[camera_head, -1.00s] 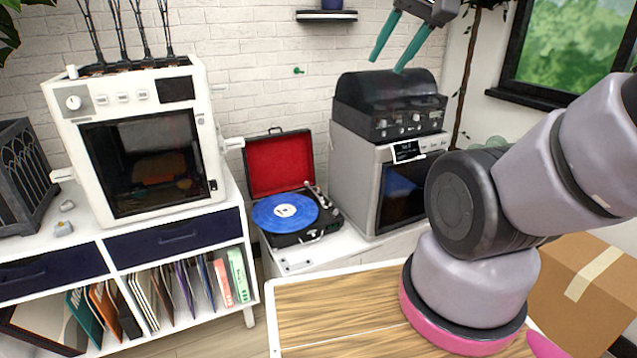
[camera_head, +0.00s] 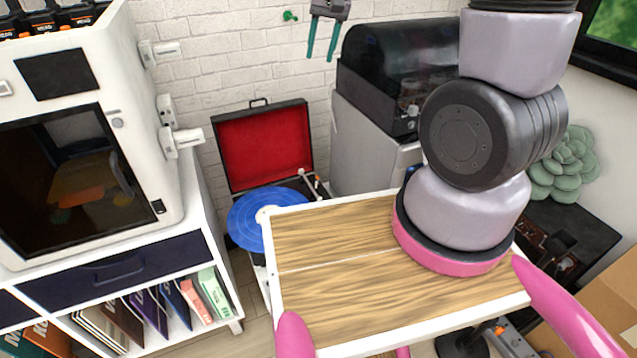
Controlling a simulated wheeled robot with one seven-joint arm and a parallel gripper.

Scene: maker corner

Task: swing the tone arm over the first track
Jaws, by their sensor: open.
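A record player (camera_head: 262,149) stands open against the white brick wall, its red-lined lid raised. A blue record (camera_head: 247,216) with a pale label lies on it. The tone arm (camera_head: 309,183) shows as a small pale and dark part at the right of the record; its tip and exact position over or beside the record are hard to tell. The wooden board under my arm hides the player's front right. My gripper (camera_head: 320,59) has two teal fingers, apart and pointing down, with nothing between them. It appears above and right of the raised lid, clear of the tone arm.
A white cabinet (camera_head: 120,275) with a large white machine (camera_head: 75,130) stands left of the player. A grey machine (camera_head: 360,135) with a dark-lidded box (camera_head: 385,75) on top stands to its right. A cardboard box (camera_head: 600,310) is at lower right.

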